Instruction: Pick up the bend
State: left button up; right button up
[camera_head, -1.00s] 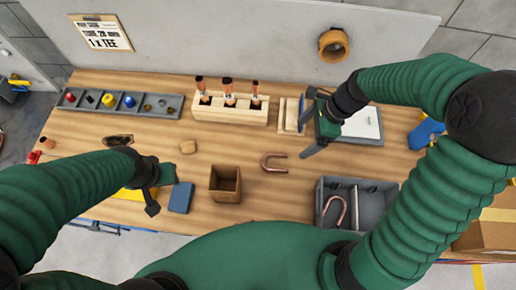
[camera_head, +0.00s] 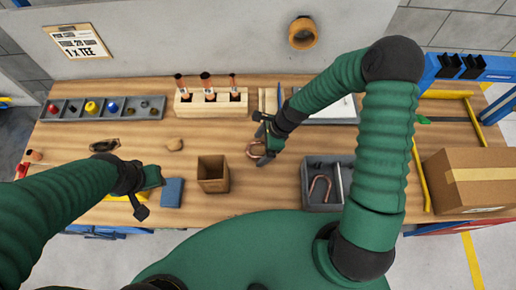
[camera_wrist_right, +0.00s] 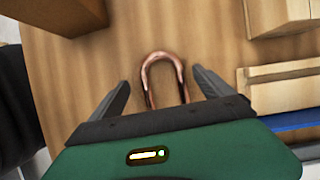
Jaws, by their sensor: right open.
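A copper U-shaped bend (camera_head: 251,154) lies flat on the wooden bench, partly covered by my right gripper (camera_head: 260,140) in the head view. In the right wrist view the bend (camera_wrist_right: 164,55) lies between the two spread fingers of the right gripper (camera_wrist_right: 160,82), with a gap on each side. Its curved end points away from the gripper and its leg ends are near the palm. A second copper bend (camera_head: 319,187) lies in a grey bin (camera_head: 309,199). My left gripper (camera_head: 150,195) hangs over the bench's front left; its jaws are unclear.
An open brown box (camera_head: 213,184) stands left of the bend, near the front edge. A wooden block (camera_head: 207,107) holding upright copper-topped parts stands behind. A grey parts tray (camera_head: 125,113) is at the back left. A blue block (camera_head: 172,192) lies near my left gripper.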

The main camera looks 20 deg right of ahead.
jog(key=shift+w+a+f, duration=0.2)
jog(key=shift+w+f, duration=0.05)
jog(key=shift+f, duration=0.05)
jog(key=shift+s, duration=0.1)
jog(key=c, duration=1.5)
jog(key=shift+r, duration=0.1)
